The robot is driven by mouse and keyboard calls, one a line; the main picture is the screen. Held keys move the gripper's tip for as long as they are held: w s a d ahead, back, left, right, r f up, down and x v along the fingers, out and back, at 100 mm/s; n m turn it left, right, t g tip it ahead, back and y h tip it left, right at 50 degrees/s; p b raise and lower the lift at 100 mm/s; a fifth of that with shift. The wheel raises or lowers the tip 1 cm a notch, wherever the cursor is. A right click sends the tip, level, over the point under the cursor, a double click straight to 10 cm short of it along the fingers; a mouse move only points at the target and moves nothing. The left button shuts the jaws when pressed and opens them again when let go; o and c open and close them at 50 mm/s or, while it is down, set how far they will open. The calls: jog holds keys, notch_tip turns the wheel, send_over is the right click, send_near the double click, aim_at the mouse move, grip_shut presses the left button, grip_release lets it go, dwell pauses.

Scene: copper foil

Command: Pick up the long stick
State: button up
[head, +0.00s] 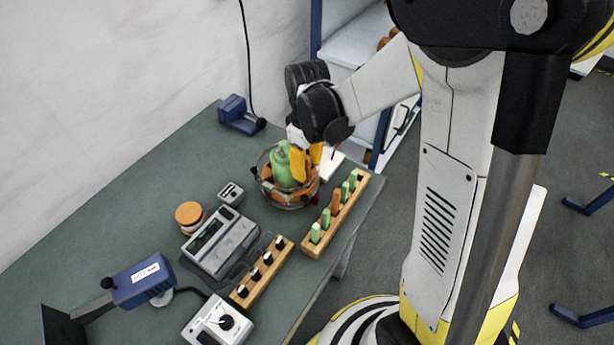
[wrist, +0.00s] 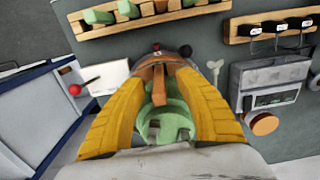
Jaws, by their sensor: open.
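I cannot tell for certain which thing is the long stick. A narrow brown-orange piece (wrist: 158,82) lies between my fingers in the wrist view, beside a green bottle-like object (wrist: 168,120). The green object (head: 281,168) stands in a round, clear-walled container with orange inside (head: 268,186). My gripper (head: 306,160) has its yellow fingers down at this container's right side. In the wrist view my gripper (wrist: 161,78) is open, its fingers on either side of the brown and green things. Whether they touch is unclear. The fingers and wrist hide part of the container.
A wooden rack (head: 336,218) with green and orange blocks stands close right of the container. Another rack (head: 262,272), a grey meter (head: 220,243) and an orange-topped jar (head: 189,214) stand nearer. The green table's (head: 140,190) back left is clear.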

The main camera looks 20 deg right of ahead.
jog(key=shift+f, duration=0.9)
grip_shut()
